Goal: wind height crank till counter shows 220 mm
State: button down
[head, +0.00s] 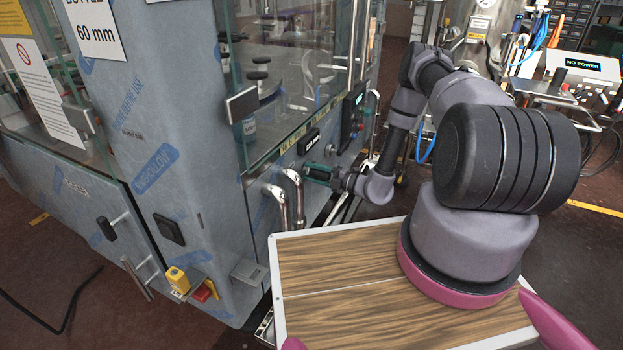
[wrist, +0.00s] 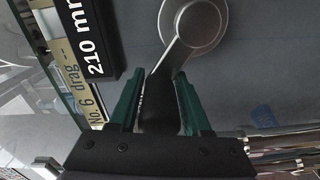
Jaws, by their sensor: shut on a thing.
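The height crank (wrist: 194,22) shows in the wrist view as a round grey metal hub with a short arm angled down to the left. My gripper (wrist: 159,88) has its green fingers shut on the crank's dark handle (wrist: 160,112), which sits between them. In the head view my gripper (head: 318,173) is at the machine's front panel, and the crank is mostly hidden there. The black counter (wrist: 93,45) beside the crank reads 210 mm, turned on its side. In the head view the counter (head: 309,141) is too small to read.
A yellowish label strip (wrist: 72,75) runs beside the counter. Two bent steel pipes (head: 293,195) stick out left of my gripper. A glass guard (head: 300,90) rises above the panel. A black control box (head: 352,112) sits to the right.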

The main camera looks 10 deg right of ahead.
jog(key=w+r+m, duration=0.1)
jog(key=m, duration=0.1)
jog(key=d+r+m, duration=0.1)
jog(key=shift+w+d+m, duration=0.15)
jog(key=shift+w+m, duration=0.25)
jog(key=shift+w+d+r+m, duration=0.15)
jog(key=shift+w+d+m, duration=0.4)
jog(key=shift+m, duration=0.8)
jog(key=shift+w+d+r+m, duration=0.2)
jog(key=shift+w+d+m, duration=0.35)
jog(key=shift+m, duration=0.75)
jog(key=shift+w+d+r+m, duration=0.15)
jog(key=shift+w+d+m, duration=0.2)
jog(key=shift+w+m, duration=0.7)
jog(key=shift+s+m, duration=0.3)
jog(key=c, duration=0.5)
grip_release()
jog(key=shift+f, duration=0.1)
jog(key=shift+a, duration=0.1)
